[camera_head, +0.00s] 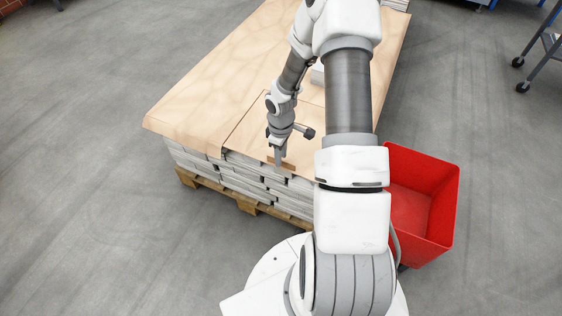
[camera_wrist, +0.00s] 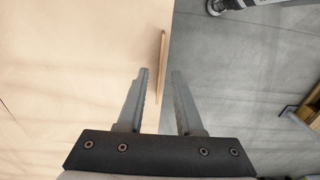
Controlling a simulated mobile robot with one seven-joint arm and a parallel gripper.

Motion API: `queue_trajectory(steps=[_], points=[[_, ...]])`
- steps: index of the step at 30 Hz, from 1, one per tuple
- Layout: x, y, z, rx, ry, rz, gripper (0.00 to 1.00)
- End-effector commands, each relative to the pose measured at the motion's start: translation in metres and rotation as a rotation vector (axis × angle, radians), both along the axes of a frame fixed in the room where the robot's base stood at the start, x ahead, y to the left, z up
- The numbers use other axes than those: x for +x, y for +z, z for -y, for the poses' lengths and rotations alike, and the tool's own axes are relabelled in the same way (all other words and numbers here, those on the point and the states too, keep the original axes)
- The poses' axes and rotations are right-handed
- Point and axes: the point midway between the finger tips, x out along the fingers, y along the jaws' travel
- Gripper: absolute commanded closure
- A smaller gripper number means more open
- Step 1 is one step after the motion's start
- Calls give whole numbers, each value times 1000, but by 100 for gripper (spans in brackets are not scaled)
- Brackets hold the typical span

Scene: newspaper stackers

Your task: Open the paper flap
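The paper flap (camera_head: 288,164) is a small brown strip at the near edge of the tan paper sheet on top of the stack. In the wrist view the flap (camera_wrist: 160,66) shows as a narrow upright strip along the sheet's edge, standing between the lines of my two fingers. My gripper (camera_head: 278,160) points down at the flap and hides part of it. In the wrist view my gripper (camera_wrist: 161,74) is open, with a clear gap between its fingers. The flap's lower end lies within this gap. I cannot tell whether either finger touches it.
The tan cover sheet (camera_head: 215,75) lies over a long stack of newspapers (camera_head: 245,180) on a wooden pallet (camera_head: 245,204). A red bin (camera_head: 440,205) stands to the right, close to my arm. Grey floor (camera_head: 70,210) is free on the left.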

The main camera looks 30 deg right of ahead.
Motion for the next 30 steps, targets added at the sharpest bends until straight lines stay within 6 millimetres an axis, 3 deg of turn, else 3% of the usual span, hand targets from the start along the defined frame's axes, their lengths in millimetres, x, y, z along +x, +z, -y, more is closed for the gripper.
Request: queue_trajectory(steps=[4,14,21,30], points=[[0,-15,0,0,-1,0,65],[0,-17,0,0,-1,1,65],[0,-17,0,-1,-1,1,100],[0,-17,0,-1,-1,1,100]])
